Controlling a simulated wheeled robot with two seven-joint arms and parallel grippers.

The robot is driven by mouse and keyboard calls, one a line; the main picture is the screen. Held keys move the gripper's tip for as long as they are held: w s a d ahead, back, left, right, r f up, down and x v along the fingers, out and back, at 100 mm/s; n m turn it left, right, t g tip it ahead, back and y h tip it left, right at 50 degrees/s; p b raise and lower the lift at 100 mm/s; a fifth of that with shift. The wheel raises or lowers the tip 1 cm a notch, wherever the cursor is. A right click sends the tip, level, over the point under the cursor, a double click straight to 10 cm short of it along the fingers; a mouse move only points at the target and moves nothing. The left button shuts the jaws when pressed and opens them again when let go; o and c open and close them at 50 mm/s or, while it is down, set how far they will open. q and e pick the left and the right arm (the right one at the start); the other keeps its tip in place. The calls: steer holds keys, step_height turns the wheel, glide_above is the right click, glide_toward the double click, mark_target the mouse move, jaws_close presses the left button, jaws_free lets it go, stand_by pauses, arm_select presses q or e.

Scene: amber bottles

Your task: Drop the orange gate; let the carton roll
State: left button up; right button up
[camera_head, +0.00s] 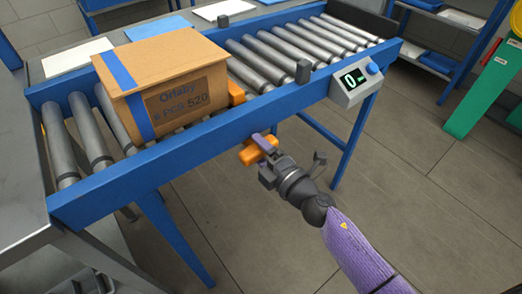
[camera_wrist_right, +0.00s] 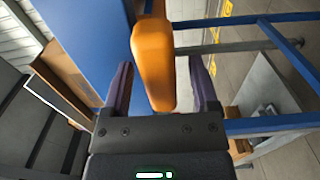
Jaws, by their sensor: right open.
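The carton (camera_head: 162,88) is brown with blue tape and a printed label, and it sits on the rollers at the left of the conveyor. The orange gate (camera_head: 237,93) stands up at the carton's right end, above the near blue rail; I cannot tell whether they touch. An orange handle (camera_head: 249,155) sticks out from the outer side of that rail. My right gripper (camera_head: 263,144) is at the handle. In the right wrist view the orange handle (camera_wrist_right: 155,65) lies between the two purple fingers of the open gripper (camera_wrist_right: 159,62), with gaps on both sides. My left gripper is not in view.
The rollers (camera_head: 290,46) to the right of the gate are empty. A small control box (camera_head: 355,82) with a lit display hangs on the near rail's right end. A dark post (camera_head: 303,71) stands on the rail. The floor in front is clear.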

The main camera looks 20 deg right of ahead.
jaws_close()
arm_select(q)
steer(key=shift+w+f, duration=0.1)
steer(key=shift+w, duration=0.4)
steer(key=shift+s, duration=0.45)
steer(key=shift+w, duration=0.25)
